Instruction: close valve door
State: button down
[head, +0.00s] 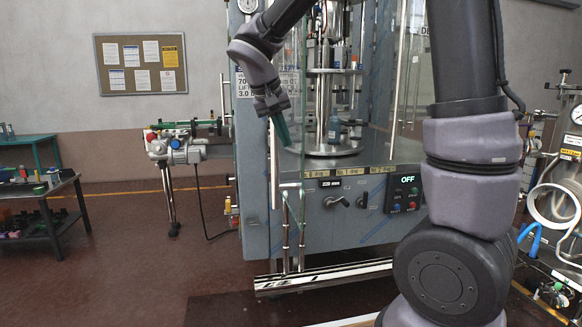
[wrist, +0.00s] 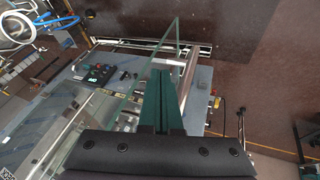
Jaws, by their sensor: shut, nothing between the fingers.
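A grey filling machine (head: 350,215) stands in the middle of the head view, with a glass-fronted chamber. A clear glass door panel (head: 291,165) with a pale upright edge shows at its left front, seemingly standing open. The wrist view shows a glass panel (wrist: 150,62) with a green edge, angled out close to the fingers. I cannot tell whether they touch. My gripper (head: 283,133) has green fingers, shut and empty, pointing down by the chamber's left front. The fingers also show in the wrist view (wrist: 161,85). No valve is clearly seen.
A bottle (head: 334,130) stands on a round plate inside the chamber. The control panel (head: 404,192) reads OFF. A motor unit on a stand (head: 178,150) is left of the machine, and a dark cart (head: 45,212) is farther left. Floor between them is clear.

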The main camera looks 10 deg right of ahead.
jog(key=w+a+f+t+h, duration=0.1)
jog(key=w+a+f, duration=0.15)
jog(key=a, duration=0.25)
send_near(298, 176)
jog(key=shift+n+h, duration=0.3)
jog(key=f, duration=0.1)
jog(key=w+a+f, duration=0.1)
jog(key=a+f, duration=0.1)
jog(key=shift+w+a+f, duration=0.25)
jog(key=shift+w+f, duration=0.05)
jog(key=shift+f, duration=0.1)
jog(key=shift+w+d+f, duration=0.1)
jog(key=shift+d+f, duration=0.05)
jog(key=shift+d, duration=0.9)
jog(key=shift+w+d+f, duration=0.15)
jog(key=shift+d, duration=0.95)
